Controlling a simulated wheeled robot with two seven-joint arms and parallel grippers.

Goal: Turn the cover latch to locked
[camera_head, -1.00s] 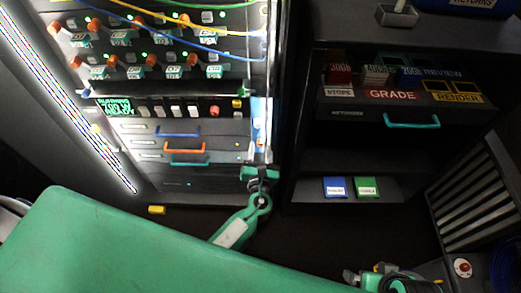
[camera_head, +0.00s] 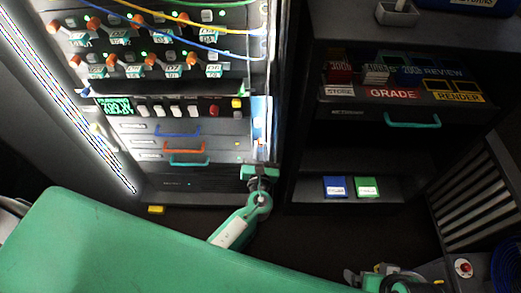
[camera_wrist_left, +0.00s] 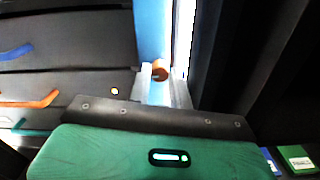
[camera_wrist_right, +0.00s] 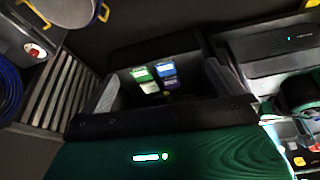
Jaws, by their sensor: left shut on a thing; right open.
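My left gripper (camera_head: 259,171) is at the lower right edge of the lit rack (camera_head: 190,183), beside the drawers. In the left wrist view a small orange piece (camera_wrist_left: 159,71), which looks like the latch, sits at the foot of a blue strip (camera_wrist_left: 152,30). Pale fingers (camera_wrist_left: 163,88) close around it, so the gripper appears shut on the latch. Its exact angle is hard to tell, and the gripper hides it in the head view. My right gripper (camera_head: 392,281) is only partly in view at the bottom edge, away from the rack, and is open.
Drawers with blue (camera_head: 178,133), orange (camera_head: 185,149) and teal (camera_head: 188,162) handles lie left of my left gripper. A dark shelf unit (camera_head: 350,160) stands to the right, holding blue and green boxes (camera_head: 367,187). A yellow block (camera_head: 156,210) lies below the rack.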

